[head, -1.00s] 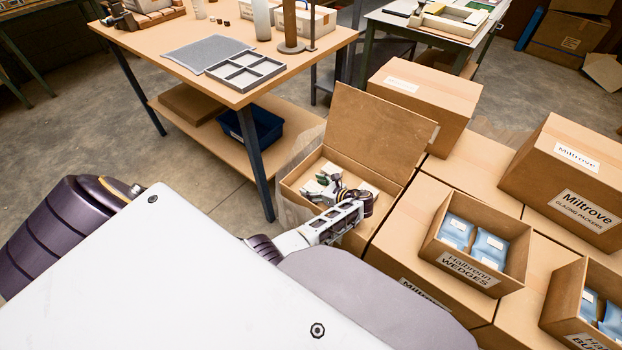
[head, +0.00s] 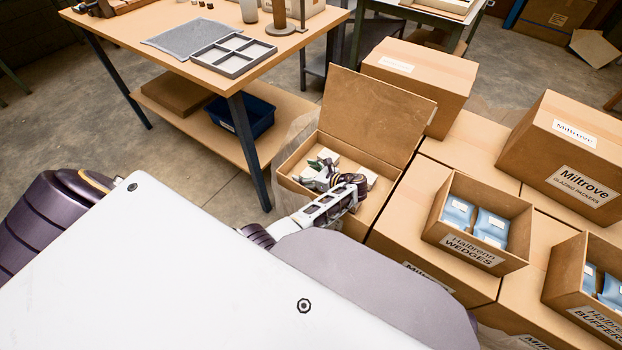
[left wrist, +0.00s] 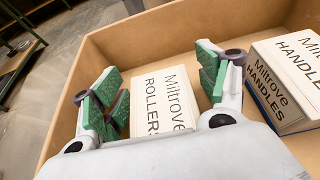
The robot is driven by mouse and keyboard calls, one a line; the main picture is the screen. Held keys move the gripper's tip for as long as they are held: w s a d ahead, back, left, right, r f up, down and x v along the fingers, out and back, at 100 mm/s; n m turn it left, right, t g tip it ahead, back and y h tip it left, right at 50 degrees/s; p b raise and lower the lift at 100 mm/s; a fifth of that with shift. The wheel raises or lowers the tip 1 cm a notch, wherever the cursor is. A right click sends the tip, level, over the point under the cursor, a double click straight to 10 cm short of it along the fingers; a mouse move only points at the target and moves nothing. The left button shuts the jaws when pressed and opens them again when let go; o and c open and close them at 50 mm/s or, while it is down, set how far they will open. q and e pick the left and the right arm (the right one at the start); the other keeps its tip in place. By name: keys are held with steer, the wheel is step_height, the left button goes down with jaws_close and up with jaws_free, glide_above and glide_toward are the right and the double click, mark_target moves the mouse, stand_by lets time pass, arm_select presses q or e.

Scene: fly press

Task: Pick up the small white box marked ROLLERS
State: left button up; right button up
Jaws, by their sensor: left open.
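The small white box marked ROLLERS (left wrist: 162,103) lies in an open cardboard box (left wrist: 150,40), its label facing up in the left wrist view. My left gripper (left wrist: 158,92) is open above it, with one green-padded finger to each side of it in the picture. In the head view my left gripper (head: 325,176) is inside the open cardboard box, and the arm and fingers hide much of what lies there. I cannot tell whether the fingers touch the ROLLERS box. My right gripper is out of view.
A white box marked HANDLES (left wrist: 287,77) lies right of the gripper in the same cardboard box. The cardboard box's raised lid (head: 378,115) stands behind. Boxes of blue packets (head: 478,222) sit to the right. A workbench (head: 205,60) with a divided tray (head: 234,54) stands at left.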

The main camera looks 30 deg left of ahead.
mark_target(306, 171)
arm_select(q)
steer(key=c, duration=1.1)
steer(key=shift+r, duration=0.1)
